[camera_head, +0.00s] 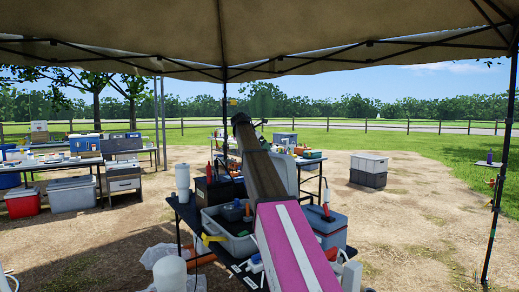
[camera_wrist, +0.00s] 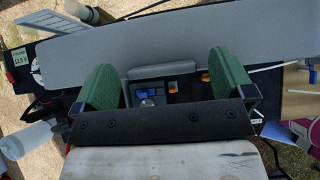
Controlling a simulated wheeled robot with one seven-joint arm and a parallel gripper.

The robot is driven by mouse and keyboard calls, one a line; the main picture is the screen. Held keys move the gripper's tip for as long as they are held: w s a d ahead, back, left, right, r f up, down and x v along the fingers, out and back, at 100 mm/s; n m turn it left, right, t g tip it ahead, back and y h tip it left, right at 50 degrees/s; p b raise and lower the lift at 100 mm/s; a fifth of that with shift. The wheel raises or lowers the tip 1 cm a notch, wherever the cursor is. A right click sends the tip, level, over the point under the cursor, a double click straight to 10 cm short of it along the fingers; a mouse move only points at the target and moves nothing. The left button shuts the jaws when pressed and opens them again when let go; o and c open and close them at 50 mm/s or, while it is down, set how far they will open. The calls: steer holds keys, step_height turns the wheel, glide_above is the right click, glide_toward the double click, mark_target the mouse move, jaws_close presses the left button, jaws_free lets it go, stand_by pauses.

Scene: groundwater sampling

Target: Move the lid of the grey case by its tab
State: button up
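The grey case's lid (camera_wrist: 200,38) spans the upper part of the wrist view as a broad, plain panel. Its tab (camera_wrist: 162,69) projects from the lid's lower edge. My gripper (camera_wrist: 166,80) is open, with its green-padded fingers wide apart on either side of the tab and nothing held. Whether the fingers touch the lid cannot be told. Part of the case's dark interior panel (camera_wrist: 178,90), with blue and orange parts, shows between the fingers. In the head view, a pale grey panel (camera_head: 286,168), probably this lid, stands raised behind my arm, which hides the case and gripper.
A grey tub (camera_head: 232,244) and a blue-grey cooler (camera_head: 325,228) flank my arm on the near table. A white bottle (camera_head: 182,178) stands at its left. A meter reading 12.5 V (camera_wrist: 20,57) and a clear bottle (camera_wrist: 30,138) lie left of my gripper.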

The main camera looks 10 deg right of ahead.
steer(key=shift+a, duration=0.1)
steer(key=v, duration=1)
steer(key=shift+a+r, duration=0.2)
steer(key=shift+r, duration=0.1)
steer(key=shift+s, duration=0.15)
